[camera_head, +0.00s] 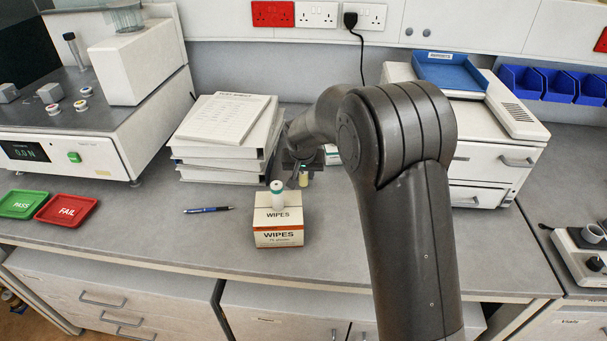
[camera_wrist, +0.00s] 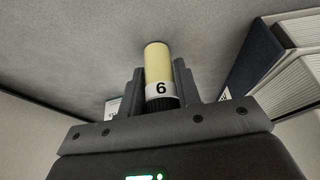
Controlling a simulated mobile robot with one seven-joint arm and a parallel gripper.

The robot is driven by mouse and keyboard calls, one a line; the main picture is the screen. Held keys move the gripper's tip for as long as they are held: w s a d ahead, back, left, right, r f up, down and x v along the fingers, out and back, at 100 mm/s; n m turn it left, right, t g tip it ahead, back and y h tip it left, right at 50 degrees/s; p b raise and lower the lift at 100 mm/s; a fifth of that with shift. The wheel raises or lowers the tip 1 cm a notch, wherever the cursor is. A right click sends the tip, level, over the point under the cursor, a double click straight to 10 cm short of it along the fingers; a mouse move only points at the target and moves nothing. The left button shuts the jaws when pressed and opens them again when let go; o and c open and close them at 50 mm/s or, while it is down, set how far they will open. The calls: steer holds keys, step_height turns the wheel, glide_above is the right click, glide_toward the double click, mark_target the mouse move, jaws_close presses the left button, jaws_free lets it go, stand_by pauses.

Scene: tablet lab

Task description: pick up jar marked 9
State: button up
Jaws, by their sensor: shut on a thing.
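My gripper (camera_wrist: 160,88) is shut on a small jar (camera_wrist: 158,60) with a pale yellow body, a white band and a dark ribbed end between the fingers. The mark on the band looks like a 6 in the wrist view, with the dark end downward in the picture; turned the other way up it reads 9.
White binders (camera_head: 222,140) are piled to the left. A blue pen (camera_head: 208,210) lies on the bench. A white machine (camera_head: 490,150) stands at right.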

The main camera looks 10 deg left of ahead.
steer(key=shift+c, duration=1)
steer(key=shift+r, duration=0.15)
